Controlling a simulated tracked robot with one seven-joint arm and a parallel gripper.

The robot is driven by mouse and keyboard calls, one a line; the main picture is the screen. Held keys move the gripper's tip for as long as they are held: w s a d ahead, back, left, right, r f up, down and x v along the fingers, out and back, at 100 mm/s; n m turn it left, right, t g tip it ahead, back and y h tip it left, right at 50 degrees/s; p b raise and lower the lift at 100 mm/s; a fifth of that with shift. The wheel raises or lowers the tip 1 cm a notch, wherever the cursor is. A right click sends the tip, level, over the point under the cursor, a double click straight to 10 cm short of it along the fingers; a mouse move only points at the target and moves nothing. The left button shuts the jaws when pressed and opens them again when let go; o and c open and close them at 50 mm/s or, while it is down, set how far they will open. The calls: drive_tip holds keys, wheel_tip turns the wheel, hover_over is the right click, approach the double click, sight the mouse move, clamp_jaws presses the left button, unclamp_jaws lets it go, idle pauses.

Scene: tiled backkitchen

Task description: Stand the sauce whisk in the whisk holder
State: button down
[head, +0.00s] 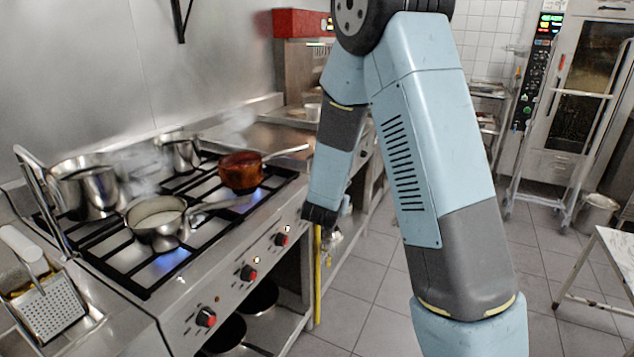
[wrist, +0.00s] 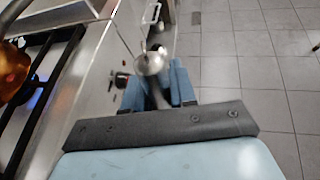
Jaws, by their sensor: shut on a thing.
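My gripper (head: 320,215) hangs in front of the stove's right front corner in the head view, off the stove top. In the wrist view its two blue fingers (wrist: 158,84) are shut on the sauce whisk (wrist: 150,63). A rounded metal part of the whisk shows at the fingertips, with thin wires running away from it. In the head view the arm's end hides most of the whisk. A small pale round container (head: 313,111) stands on the counter past the stove. I cannot tell whether it is the whisk holder.
The lit stove (head: 140,283) carries a steaming pot (head: 85,190), a pan of pale sauce (head: 157,222), a copper-coloured pan (head: 241,172) and another steel pot (head: 181,152).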

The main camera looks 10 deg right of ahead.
drive_tip(key=w+d+f+y, duration=0.1)
drive_tip(key=w+d+f, duration=0.2)
drive_tip(key=d+f, duration=0.2)
wheel_tip(320, 180, down, 2)
drive_tip(key=shift+f+n, duration=0.1)
drive_tip(key=shift+n, duration=0.3)
